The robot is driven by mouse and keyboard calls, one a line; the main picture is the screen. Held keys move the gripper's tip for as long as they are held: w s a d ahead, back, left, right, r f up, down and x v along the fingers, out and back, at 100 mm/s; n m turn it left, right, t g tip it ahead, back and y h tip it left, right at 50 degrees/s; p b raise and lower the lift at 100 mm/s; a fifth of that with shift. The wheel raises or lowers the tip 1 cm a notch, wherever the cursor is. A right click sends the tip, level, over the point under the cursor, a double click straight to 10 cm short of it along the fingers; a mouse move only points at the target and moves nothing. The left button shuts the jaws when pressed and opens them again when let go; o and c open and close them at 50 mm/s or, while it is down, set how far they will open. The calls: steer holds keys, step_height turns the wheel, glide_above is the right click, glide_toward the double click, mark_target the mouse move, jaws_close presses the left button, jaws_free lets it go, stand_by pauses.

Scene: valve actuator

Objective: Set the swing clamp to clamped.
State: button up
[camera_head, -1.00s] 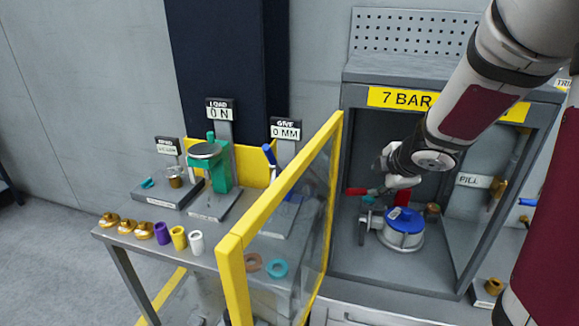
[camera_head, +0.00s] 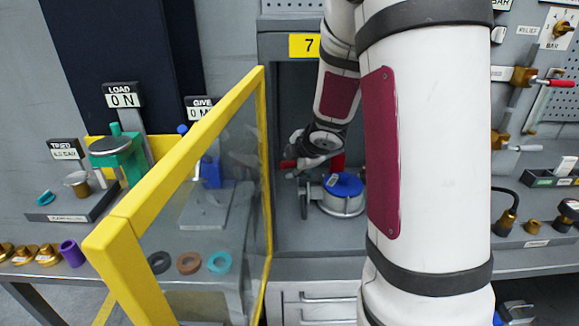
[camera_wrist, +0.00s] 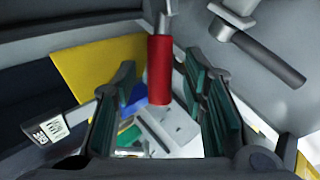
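The swing clamp's red handle (camera_head: 288,164) is inside the open grey cabinet, beside a round grey fixture (camera_head: 341,201) with a blue top (camera_head: 343,185). A second red part (camera_head: 338,161) stands behind the blue top. My gripper (camera_head: 300,152) is close to the red handle at its right. In the wrist view my gripper (camera_wrist: 161,85) has its two teal-padded fingers apart. A red handle (camera_wrist: 159,70) shows between them, with gaps on both sides; contact is not visible. The clamp's arm and tip are mostly hidden, so its position cannot be told.
A yellow-framed clear door (camera_head: 190,147) stands open left of the cabinet. A side table with gauges, rings (camera_head: 219,262) and a green stand (camera_head: 117,160) is behind it. Valves with handles (camera_head: 552,82) line the right wall. A dark lever (camera_wrist: 262,58) shows in the wrist view.

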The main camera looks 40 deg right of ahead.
steer(key=shift+w+f, duration=0.2)
steer(key=shift+f, duration=0.05)
jaws_close()
